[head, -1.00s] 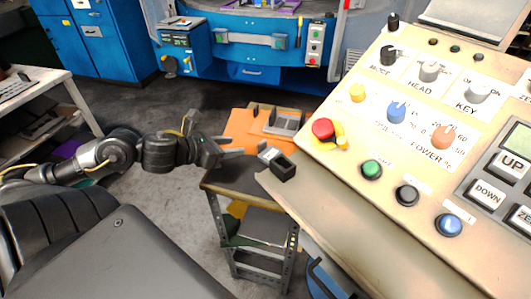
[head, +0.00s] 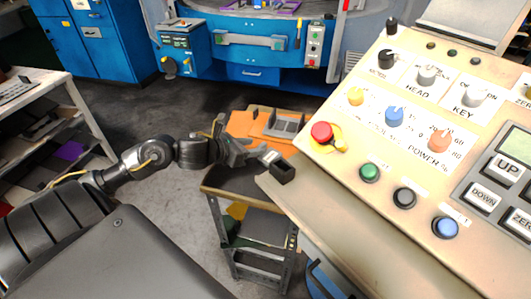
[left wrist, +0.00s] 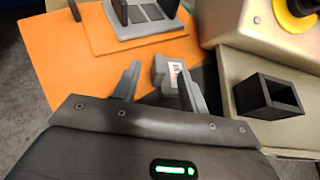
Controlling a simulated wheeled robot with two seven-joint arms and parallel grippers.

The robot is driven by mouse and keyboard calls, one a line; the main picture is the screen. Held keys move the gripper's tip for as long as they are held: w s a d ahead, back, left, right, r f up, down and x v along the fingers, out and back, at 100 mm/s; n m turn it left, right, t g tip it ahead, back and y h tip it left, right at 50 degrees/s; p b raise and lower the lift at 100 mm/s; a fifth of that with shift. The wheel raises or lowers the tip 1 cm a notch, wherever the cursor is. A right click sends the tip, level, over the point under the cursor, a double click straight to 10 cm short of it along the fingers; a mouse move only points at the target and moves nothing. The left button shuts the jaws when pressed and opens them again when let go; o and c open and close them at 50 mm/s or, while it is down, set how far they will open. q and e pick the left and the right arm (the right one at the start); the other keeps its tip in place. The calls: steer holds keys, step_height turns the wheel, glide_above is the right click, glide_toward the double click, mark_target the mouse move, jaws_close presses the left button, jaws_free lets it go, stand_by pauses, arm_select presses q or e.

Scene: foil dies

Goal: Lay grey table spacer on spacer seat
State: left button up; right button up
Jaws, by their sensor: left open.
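A small grey block with a white label (head: 270,156), which looks like the grey table spacer, lies at the edge of the small cart beside the control panel. It also shows in the left wrist view (left wrist: 160,72). My left gripper (head: 256,153) is open and close to this block. In the left wrist view the block shows between the two fingertips (left wrist: 157,75), nearer the right finger; I cannot tell whether they touch. A grey slotted fixture (head: 284,124) sits on the orange mat; I cannot tell whether it is the spacer seat. My right gripper is out of view.
A black open-topped box (left wrist: 268,97) stands on the beige ledge right of the block. The orange mat (left wrist: 60,60) covers the cart's far part. The large control panel (head: 420,130), with a red button, fills the right side.

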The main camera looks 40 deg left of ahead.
mark_target(268, 153)
arm_select(q)
steer(key=shift+x, duration=1.15)
steer(key=shift+w+f, duration=0.1)
steer(key=shift+w, duration=0.1)
steer(key=shift+d, duration=0.1)
jaws_close()
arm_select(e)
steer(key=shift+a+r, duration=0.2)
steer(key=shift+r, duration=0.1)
